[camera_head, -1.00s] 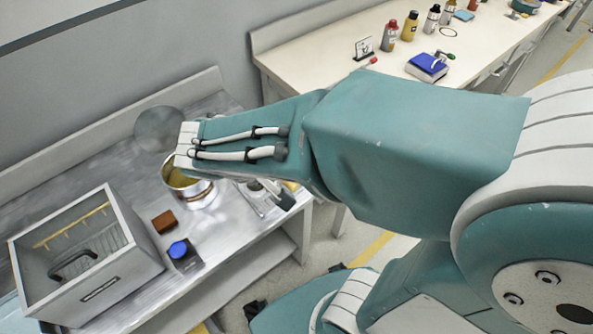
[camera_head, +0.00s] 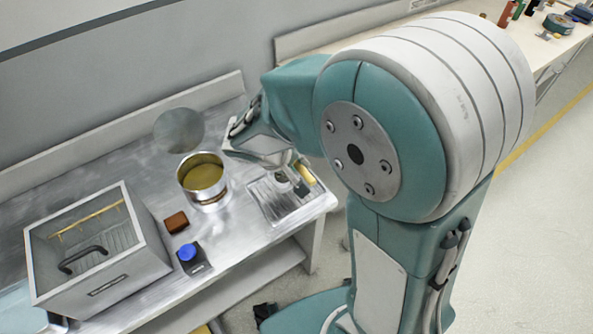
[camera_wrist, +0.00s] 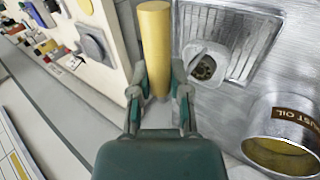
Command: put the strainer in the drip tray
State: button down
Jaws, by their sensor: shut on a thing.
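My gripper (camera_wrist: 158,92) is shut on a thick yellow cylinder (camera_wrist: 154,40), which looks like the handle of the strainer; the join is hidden. The strainer's pale cup with a dark perforated bottom (camera_wrist: 205,68) shows just right of the handle, overlapping the near-left corner of the drip tray (camera_wrist: 240,40). I cannot tell whether it touches the tray. In the head view the ribbed metal drip tray (camera_head: 268,205) lies near the bench's right end, with the pale cup (camera_head: 282,178) over its upper part and the yellow handle (camera_head: 306,174) at its right.
A metal pot of yellow oil (camera_head: 204,182) stands left of the tray. A brown block (camera_head: 176,222), a blue-knobbed box (camera_head: 188,255) and a large open-topped grey box (camera_head: 100,262) stand farther left. A round translucent disc (camera_head: 178,130) is behind the pot.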

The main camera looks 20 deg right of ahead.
notch_tip(320, 180, down, 6)
jog(key=w, duration=0.2)
jog(key=shift+w, duration=0.35)
jog(key=shift+f, duration=0.2)
jog(key=c, duration=0.6)
grip_release()
jog(key=shift+r, duration=0.15)
jog(key=v, duration=1.2)
jog(key=s+d+r+m+t+y, duration=0.1)
jog(key=s+d+r+y, duration=0.1)
jog(key=s+r, duration=0.1)
jog(key=s+d+r+m+t+y, duration=0.1)
jog(key=s+d+r+y, duration=0.1)
jog(key=s, duration=0.4)
jog(key=s+d+r+m+t+y, duration=0.1)
jog(key=s+d+r+y, duration=0.1)
jog(key=s+d+r, duration=0.2)
jog(key=shift+s+r+m+y, duration=0.15)
jog(key=shift+s+r, duration=0.25)
jog(key=shift+r, duration=0.2)
jog(key=shift+s+r+m+y, duration=0.15)
jog(key=shift+s+r, duration=0.2)
jog(key=shift+r, duration=0.3)
